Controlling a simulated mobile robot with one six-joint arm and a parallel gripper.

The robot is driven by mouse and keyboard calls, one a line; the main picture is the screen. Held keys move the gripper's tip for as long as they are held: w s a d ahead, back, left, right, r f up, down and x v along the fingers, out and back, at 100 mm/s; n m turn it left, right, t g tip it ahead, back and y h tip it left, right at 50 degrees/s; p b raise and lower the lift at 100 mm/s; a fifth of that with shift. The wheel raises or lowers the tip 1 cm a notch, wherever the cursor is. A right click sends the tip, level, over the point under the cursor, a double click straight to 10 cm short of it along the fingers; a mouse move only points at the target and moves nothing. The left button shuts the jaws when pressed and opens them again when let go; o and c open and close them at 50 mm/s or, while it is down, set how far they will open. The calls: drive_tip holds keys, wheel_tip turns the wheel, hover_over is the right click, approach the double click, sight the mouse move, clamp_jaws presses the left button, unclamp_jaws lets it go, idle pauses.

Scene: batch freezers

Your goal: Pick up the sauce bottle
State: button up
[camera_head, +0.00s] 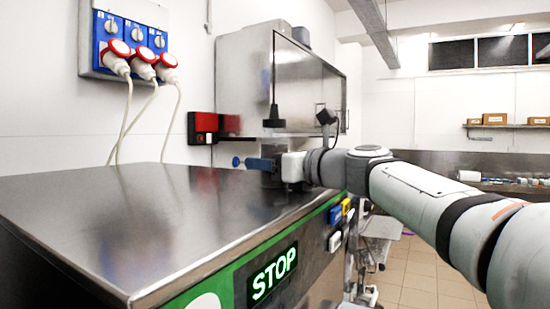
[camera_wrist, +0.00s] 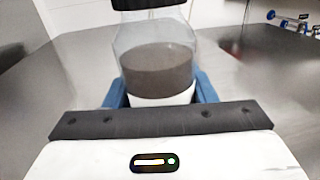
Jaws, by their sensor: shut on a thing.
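The sauce bottle (camera_wrist: 158,62) is clear, with dark sauce inside, a white lower part and a black top. It stands upright between the blue fingers of my gripper (camera_wrist: 160,92) in the wrist view. In the head view the bottle (camera_head: 274,123) shows its black pointed nozzle above my gripper (camera_head: 262,163), at the far right of the steel counter. My gripper is shut on the bottle's lower part. The bottle's base is hidden by the gripper, so I cannot tell whether it touches the counter.
The steel counter top (camera_head: 130,215) is broad and clear to the left. A steel cabinet (camera_head: 300,85) stands behind the bottle. A red and black box (camera_head: 204,127) and a socket panel (camera_head: 125,45) with hanging cables are on the wall.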

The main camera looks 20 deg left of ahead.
sight(277, 111)
wheel_tip(277, 111, up, 10)
drive_tip(key=p, duration=0.2)
drive_tip(key=shift+p, duration=0.35)
